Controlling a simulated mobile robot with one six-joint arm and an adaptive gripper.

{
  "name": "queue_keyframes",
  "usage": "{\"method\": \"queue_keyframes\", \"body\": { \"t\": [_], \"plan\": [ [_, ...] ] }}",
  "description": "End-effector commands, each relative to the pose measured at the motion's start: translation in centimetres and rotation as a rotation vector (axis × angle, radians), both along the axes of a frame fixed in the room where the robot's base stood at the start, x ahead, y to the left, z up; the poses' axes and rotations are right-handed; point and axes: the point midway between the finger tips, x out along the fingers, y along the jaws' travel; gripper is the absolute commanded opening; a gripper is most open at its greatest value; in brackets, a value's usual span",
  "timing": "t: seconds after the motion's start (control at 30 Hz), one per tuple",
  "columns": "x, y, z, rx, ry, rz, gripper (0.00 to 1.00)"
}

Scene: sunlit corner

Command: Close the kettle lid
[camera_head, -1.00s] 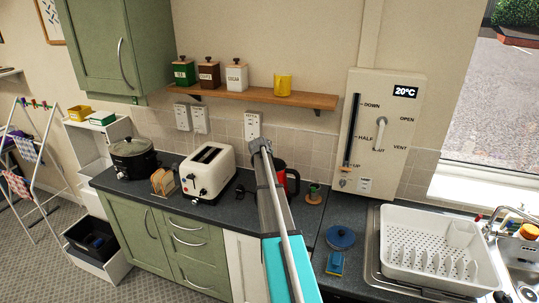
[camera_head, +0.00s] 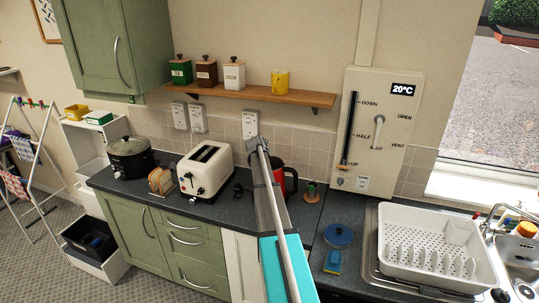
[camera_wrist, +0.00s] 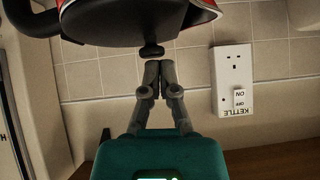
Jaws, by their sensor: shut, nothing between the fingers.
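The red and black kettle (camera_head: 291,180) stands on the dark worktop against the tiled wall, partly hidden behind my arm in the head view. The wrist view is upside down and shows the kettle's dark lid (camera_wrist: 120,25) at the top, with a small dark knob (camera_wrist: 151,51) and some red body beside it. My gripper (camera_wrist: 152,65) is shut and empty. Its fingertips are right by the knob; I cannot tell whether they touch it. I cannot tell whether the lid is fully seated. My fingertips are not clear in the head view.
A wooden shelf (camera_head: 225,94) with canisters and a yellow mug (camera_head: 280,82) runs above. A socket marked KETTLE (camera_wrist: 232,80) is on the wall.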

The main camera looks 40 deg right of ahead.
Motion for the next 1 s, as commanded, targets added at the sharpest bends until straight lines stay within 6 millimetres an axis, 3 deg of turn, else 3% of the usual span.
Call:
{"method": "queue_keyframes", "body": {
  "t": [0.6, 1.0],
  "plan": [
    [0.1, 0.4, 4.5, 0.000, 0.000, 0.000, 0.00],
    [-2.0, 3.9, 7.8, 0.001, 0.001, 0.000, 0.00]
  ]
}}
